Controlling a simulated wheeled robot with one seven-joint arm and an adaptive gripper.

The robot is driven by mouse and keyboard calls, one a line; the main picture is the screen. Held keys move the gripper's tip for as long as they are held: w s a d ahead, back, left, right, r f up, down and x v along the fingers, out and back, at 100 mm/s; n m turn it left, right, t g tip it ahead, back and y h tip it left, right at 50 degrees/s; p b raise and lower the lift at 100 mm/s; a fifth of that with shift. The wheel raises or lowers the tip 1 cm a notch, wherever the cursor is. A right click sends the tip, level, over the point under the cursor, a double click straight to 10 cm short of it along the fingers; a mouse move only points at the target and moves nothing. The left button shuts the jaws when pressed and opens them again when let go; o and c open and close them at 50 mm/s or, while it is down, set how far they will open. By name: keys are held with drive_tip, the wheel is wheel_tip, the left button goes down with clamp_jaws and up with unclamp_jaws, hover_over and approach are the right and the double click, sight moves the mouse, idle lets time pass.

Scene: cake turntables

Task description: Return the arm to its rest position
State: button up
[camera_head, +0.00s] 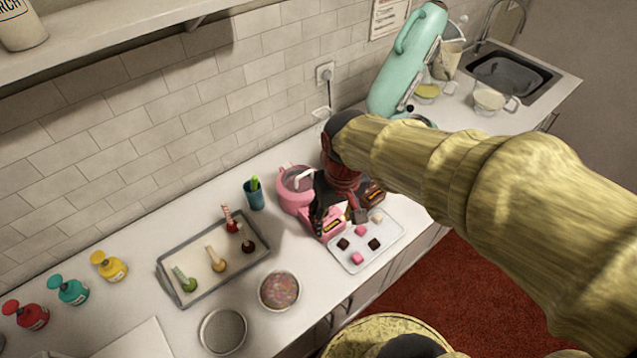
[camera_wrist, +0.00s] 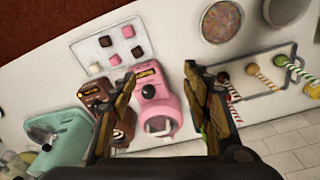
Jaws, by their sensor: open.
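My arm reaches in from the right in the head view, over the counter. My gripper (camera_head: 339,212) points down above the pink machine (camera_head: 296,188) and the brown machine (camera_head: 375,193), partly hiding both. In the wrist view my gripper (camera_wrist: 160,74) is open, its two fingers spread apart. The pink machine (camera_wrist: 158,107) shows between the fingers, and the brown machine (camera_wrist: 97,92) is partly behind the left finger. Nothing is held. Whether the fingers touch the pink machine I cannot tell.
A white tray (camera_head: 342,259) with pink, dark and pale cubes lies in front of the machines. A teal mixer (camera_head: 408,60) stands behind my arm. A bowl of sprinkles (camera_head: 279,291) and squeeze bottles (camera_head: 72,290) are leftward.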

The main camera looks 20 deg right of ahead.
drive_tip(key=s+r+t+b, duration=0.4)
drive_tip(key=s+b, duration=0.1)
drive_tip(key=s, duration=0.1)
drive_tip(key=shift+s+a+r, duration=0.25)
drive_tip(key=shift+s+r, duration=0.1)
drive_tip(key=shift+s, duration=0.05)
